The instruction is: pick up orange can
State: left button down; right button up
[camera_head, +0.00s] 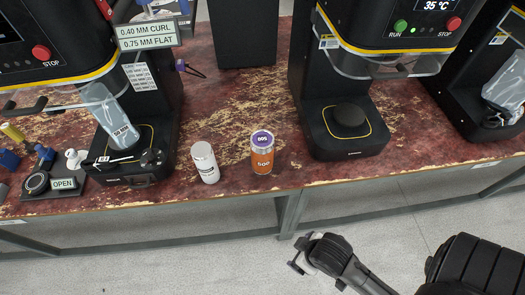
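The orange can (262,157) stands upright near the front edge of the worn red-brown bench, with a purple lid marked "005" and a silver rim. My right gripper (298,257) is below the bench front in the picture, over the grey floor, its arm coming in from the lower right. It is apart from the can, with nothing visible in it. Its fingers are small and dark, and I cannot tell how far apart they are. My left gripper is not in view.
A white can (205,163) stands just left of the orange can. An "OPEN" sign (64,184) and small tools lie far left. Bench behind the orange can is clear.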

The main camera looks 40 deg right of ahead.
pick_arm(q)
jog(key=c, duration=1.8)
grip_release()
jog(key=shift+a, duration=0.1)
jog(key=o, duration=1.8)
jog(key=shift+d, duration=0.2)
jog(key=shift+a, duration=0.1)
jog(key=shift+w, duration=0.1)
